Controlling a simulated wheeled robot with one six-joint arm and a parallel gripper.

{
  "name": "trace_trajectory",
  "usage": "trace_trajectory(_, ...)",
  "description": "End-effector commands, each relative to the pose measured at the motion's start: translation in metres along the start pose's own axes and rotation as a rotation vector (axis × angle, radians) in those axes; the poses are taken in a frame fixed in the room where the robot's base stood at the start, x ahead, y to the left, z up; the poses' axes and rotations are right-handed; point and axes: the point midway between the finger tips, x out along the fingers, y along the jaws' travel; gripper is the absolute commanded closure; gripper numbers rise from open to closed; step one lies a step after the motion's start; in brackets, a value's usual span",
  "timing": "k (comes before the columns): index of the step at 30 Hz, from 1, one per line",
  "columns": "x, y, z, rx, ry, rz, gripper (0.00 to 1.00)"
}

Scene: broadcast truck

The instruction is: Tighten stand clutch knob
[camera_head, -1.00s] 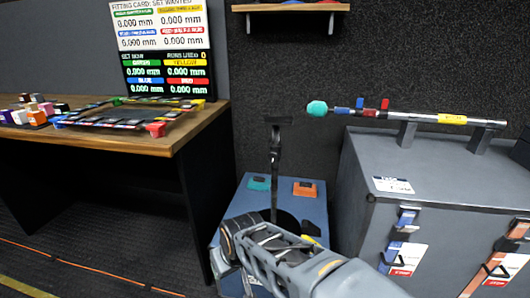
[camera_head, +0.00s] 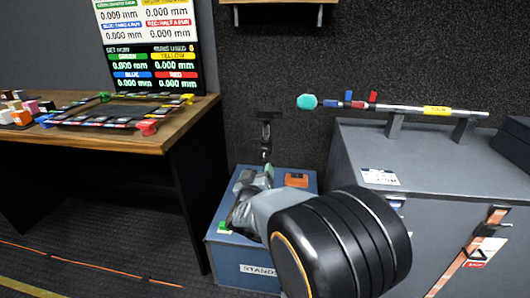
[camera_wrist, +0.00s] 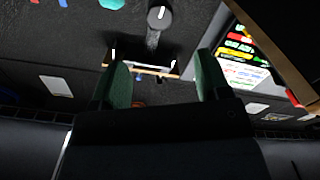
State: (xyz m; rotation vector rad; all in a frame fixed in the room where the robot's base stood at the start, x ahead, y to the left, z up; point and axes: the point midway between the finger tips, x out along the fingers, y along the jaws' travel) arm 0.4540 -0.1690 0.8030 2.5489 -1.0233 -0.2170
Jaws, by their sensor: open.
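A dark upright stand (camera_head: 265,140) with a flat top plate rises from the blue box in the head view. A round grey knob with a white line, likely the clutch knob (camera_wrist: 160,17), shows at the top of the wrist view, on a short grey shaft. My gripper (camera_wrist: 161,62) is open, with two green fingers apart and nothing between them. The knob lies beyond the fingertips, apart from both. In the head view my gripper (camera_head: 244,184) is low beside the stand, partly hidden by my own arm; the knob cannot be made out there.
The blue box (camera_head: 264,277) labelled STANDS bears an orange block (camera_head: 297,180). A grey cabinet (camera_head: 440,175) at right carries a silver pole (camera_head: 400,108) with a teal ball end (camera_head: 307,102). A wooden table (camera_head: 180,125) stands at left. A shelf (camera_head: 275,3) is on the wall above.

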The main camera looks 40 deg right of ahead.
Motion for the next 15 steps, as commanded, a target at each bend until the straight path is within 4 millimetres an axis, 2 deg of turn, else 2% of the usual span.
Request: trace_trajectory(15,0.094,0.0,0.002,0.0,0.0,0.004,0.3)
